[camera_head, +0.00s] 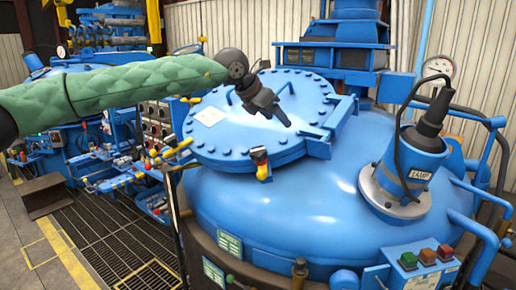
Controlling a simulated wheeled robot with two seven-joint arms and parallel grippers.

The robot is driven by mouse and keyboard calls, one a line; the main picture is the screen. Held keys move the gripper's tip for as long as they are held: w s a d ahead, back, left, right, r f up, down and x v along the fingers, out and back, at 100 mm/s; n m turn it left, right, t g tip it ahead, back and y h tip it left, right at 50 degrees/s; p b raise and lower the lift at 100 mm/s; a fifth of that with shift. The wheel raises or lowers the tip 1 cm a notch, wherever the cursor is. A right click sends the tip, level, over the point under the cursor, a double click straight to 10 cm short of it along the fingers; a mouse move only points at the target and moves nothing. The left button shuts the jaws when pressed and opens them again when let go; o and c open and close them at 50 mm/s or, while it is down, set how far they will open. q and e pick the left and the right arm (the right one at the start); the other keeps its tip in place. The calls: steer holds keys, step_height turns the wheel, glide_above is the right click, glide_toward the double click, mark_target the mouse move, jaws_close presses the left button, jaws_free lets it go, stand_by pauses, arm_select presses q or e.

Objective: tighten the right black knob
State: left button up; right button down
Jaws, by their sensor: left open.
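My left arm comes in from the left in a green quilted sleeve. Its dark left gripper (277,112) is open and empty, over the round blue lid (240,143) of the furnace vessel. A small black knob-like fitting (300,268) stands upright low on the front of the vessel, well below and apart from the gripper. I cannot tell for sure that it is the right black knob. My right gripper is not in view.
A blue lamp unit (412,165) with a black top and cable stands on the vessel's right. A button box (425,260) with red, green and orange buttons is at lower right. Blue pipes run along the right edge. Floor grating (110,240) lies at lower left.

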mark_target(259, 149)
arm_select(q)
steer(key=a+f+y, duration=0.1)
steer(key=a, duration=0.1)
steer(key=a+f+y, duration=0.1)
steer(key=a+y, duration=0.1)
steer(key=s+a+f+n+g+y, duration=0.1)
steer(key=a+f, duration=0.1)
steer(key=shift+a+f, duration=0.1)
steer(key=p+x, duration=0.3)
steer(key=x, duration=0.4)
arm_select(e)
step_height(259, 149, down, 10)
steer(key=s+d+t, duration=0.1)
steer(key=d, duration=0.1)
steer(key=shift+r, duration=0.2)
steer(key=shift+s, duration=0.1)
arm_select(q)
steer(key=shift+c, duration=0.2)
steer(key=c, duration=1)
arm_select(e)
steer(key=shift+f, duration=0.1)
